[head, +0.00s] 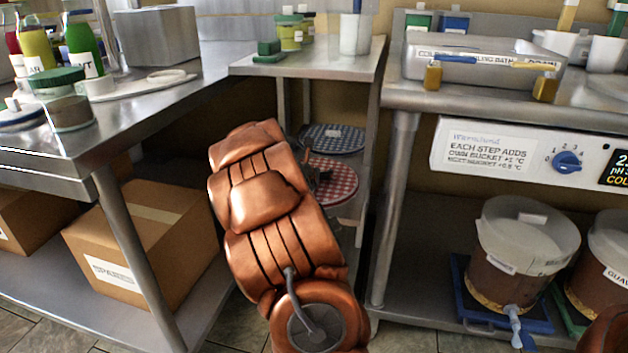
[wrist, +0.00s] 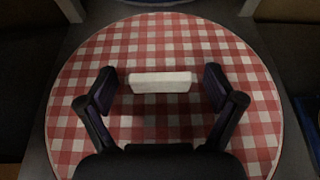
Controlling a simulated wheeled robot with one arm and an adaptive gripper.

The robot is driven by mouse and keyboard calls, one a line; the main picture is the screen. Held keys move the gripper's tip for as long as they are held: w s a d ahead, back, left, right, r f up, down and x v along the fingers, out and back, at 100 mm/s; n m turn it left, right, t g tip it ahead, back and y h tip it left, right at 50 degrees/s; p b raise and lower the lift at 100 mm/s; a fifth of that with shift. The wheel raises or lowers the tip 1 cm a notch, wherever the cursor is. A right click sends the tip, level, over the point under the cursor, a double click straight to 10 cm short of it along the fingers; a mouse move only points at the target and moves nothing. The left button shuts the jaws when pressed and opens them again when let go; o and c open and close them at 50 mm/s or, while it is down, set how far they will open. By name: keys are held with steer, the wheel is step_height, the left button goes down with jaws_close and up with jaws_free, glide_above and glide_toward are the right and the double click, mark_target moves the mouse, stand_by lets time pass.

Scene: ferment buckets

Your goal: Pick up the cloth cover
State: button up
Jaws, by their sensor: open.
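A round cloth cover (head: 333,180) in red and white check lies flat on a lower shelf, partly hidden behind my arm in the head view. In the wrist view the cloth cover (wrist: 170,45) fills most of the picture, with a white block-like tab (wrist: 162,82) near its middle. My gripper (wrist: 163,88) is open over the cover, with one finger on each side of the white tab and a gap on both sides. In the head view the gripper is mostly hidden by my arm.
A blue checked round cover (head: 335,138) lies behind the red one. A metal table leg (head: 395,200) stands to the right. Cardboard boxes (head: 150,235) sit on the lower left shelf. A lidded bucket (head: 525,250) stands at the lower right.

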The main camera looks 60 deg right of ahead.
steer(key=c, duration=1.3)
steer(key=shift+r, duration=0.1)
